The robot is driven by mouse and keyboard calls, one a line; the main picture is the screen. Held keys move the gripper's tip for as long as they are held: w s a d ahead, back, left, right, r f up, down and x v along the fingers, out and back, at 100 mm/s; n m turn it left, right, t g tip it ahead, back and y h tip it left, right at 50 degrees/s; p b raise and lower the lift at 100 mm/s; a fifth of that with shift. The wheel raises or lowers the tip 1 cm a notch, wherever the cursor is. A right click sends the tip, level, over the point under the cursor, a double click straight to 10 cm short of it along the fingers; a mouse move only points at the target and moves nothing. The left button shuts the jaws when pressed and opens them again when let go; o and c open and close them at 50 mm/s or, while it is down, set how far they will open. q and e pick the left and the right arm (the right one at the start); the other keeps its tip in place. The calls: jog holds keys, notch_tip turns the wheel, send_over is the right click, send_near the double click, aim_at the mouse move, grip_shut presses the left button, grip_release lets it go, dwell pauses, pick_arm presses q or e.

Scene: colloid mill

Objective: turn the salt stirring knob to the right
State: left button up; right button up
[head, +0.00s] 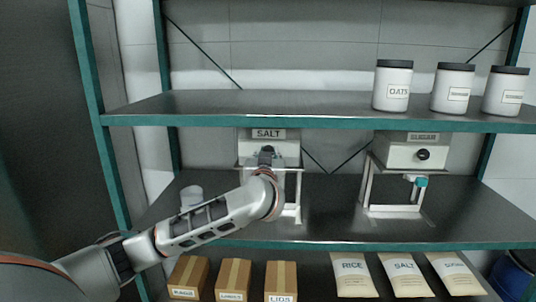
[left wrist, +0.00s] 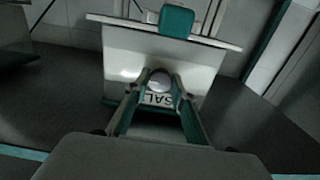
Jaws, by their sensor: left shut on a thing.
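The salt dispenser (head: 285,147) is a white box on a stand on the middle shelf, with a SALT label (head: 268,133) on its front. My left gripper (head: 266,153) is at its front face and hides the knob in the head view. In the left wrist view the dispenser (left wrist: 125,55) appears upside down. There the round salt stirring knob (left wrist: 159,80) sits between the fingertips of my left gripper (left wrist: 160,76), which is shut on it. The knob's turn angle cannot be told. My right gripper is in neither view.
A sugar dispenser (head: 410,153) with a black knob (head: 423,155) stands to the right. Jars, including oats (head: 393,86), stand on the upper shelf (head: 250,104). Boxes (head: 233,279) and bags (head: 403,276) lie below. A white container (head: 191,195) is beside my left arm.

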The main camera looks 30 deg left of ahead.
pick_arm(q)
jog(key=shift+f, duration=0.1)
jog(key=o, duration=1.1)
jog(key=shift+s+d, duration=0.1)
jog(key=v, duration=1.1)
jog(key=shift+s+d, duration=0.15)
jog(key=shift+s, duration=0.25)
